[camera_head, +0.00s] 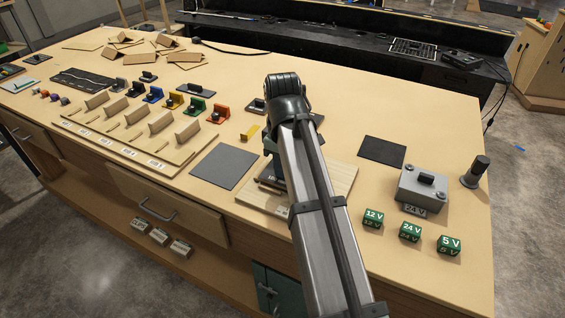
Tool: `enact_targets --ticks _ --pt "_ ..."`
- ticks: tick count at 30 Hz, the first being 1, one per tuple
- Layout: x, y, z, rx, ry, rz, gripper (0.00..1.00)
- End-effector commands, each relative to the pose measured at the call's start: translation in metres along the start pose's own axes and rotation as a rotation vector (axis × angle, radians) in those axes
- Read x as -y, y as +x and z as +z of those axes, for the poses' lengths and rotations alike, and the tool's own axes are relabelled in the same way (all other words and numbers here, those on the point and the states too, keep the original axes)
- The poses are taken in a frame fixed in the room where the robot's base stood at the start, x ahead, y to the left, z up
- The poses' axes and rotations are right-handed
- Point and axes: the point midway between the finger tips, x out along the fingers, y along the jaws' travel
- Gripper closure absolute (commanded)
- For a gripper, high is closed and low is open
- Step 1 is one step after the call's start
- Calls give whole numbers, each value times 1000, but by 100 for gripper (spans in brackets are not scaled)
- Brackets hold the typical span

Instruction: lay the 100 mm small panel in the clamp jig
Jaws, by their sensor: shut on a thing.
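My arm reaches up from the bottom and bends at a dark joint, hiding much of the area behind it. My gripper does not show; it is hidden behind the arm. A pale wooden board (341,182) with dark parts on it, which looks like the clamp jig, lies mostly behind my arm. A rack (78,132) at the left holds several upright tan panels (161,120) with white labels too small to read. I cannot tell which panel is the 100 mm small one, or whether a panel is in the jig.
A dark grey mat (225,166) lies left of the board, a black one (382,150) to its right. Coloured blocks (194,106) line the rack's back. A grey 24 V box (422,187), a dark knob post (475,172) and green voltage cubes (410,231) stand at right.

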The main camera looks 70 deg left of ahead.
Motion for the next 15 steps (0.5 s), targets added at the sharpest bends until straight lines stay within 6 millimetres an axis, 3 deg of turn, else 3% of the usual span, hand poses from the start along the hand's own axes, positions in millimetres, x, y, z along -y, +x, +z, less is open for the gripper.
enact_targets --ticks 15 --pt "0 5 0 0 0 0 100"
